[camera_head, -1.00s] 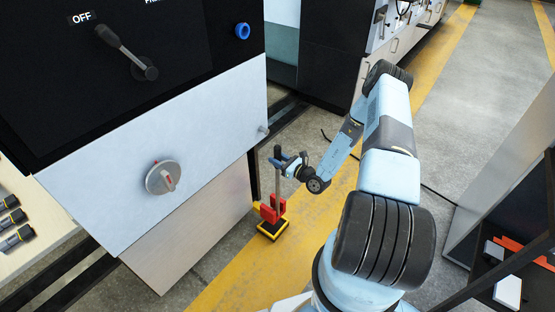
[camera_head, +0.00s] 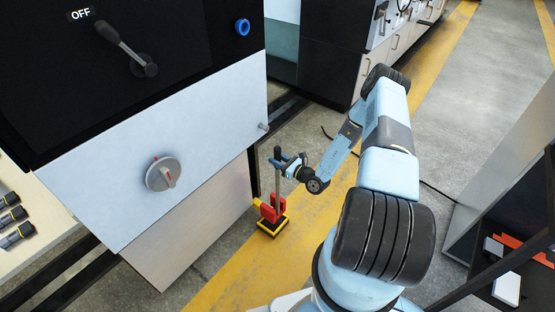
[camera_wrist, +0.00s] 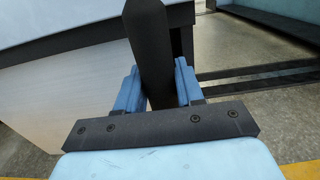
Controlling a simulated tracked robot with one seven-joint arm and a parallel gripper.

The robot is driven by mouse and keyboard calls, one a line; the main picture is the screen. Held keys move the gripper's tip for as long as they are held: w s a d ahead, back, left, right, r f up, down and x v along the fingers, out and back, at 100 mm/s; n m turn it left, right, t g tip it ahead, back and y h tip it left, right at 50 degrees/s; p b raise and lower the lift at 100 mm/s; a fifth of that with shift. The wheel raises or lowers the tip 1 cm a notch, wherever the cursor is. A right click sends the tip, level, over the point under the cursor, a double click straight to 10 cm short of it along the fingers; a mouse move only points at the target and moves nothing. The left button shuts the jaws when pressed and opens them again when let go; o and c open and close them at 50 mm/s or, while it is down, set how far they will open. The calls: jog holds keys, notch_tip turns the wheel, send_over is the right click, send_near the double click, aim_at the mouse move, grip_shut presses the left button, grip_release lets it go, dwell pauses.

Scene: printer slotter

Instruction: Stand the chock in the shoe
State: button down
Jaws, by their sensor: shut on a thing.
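A tall grey rod (camera_head: 278,178) with a dark grip (camera_head: 277,153) stands roughly upright, low beside the machine. My gripper (camera_head: 283,162) is shut on the dark grip near its top. In the wrist view, the dark grip (camera_wrist: 150,50) stands between the two blue fingers (camera_wrist: 157,92). At the rod's foot are a red forked piece (camera_head: 272,208) and a yellow-and-black base (camera_head: 272,226) on the floor. I cannot tell for sure which of these parts is the chock and which the shoe, nor whether the rod's lower end is fully seated.
The machine's pale panel (camera_head: 190,125), with a round knob (camera_head: 163,173), overhangs close on the left. A yellow floor stripe (camera_head: 240,263) runs past the base. A dark shelf unit (camera_head: 500,215) stands at the right. Grey floor (camera_head: 455,100) is clear at the upper right.

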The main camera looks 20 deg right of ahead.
aim_at(278, 174)
jog(key=shift+w+f, duration=0.1)
jog(key=shift+f, duration=4.5)
jog(key=c, duration=0.7)
grip_release()
jog(key=shift+o, duration=0.4)
jog(key=shift+s+f, duration=0.2)
jog(key=v, duration=1.3)
jog(key=shift+s+d, duration=0.15)
jog(key=shift+d, duration=0.1)
jog(key=shift+r, duration=0.1)
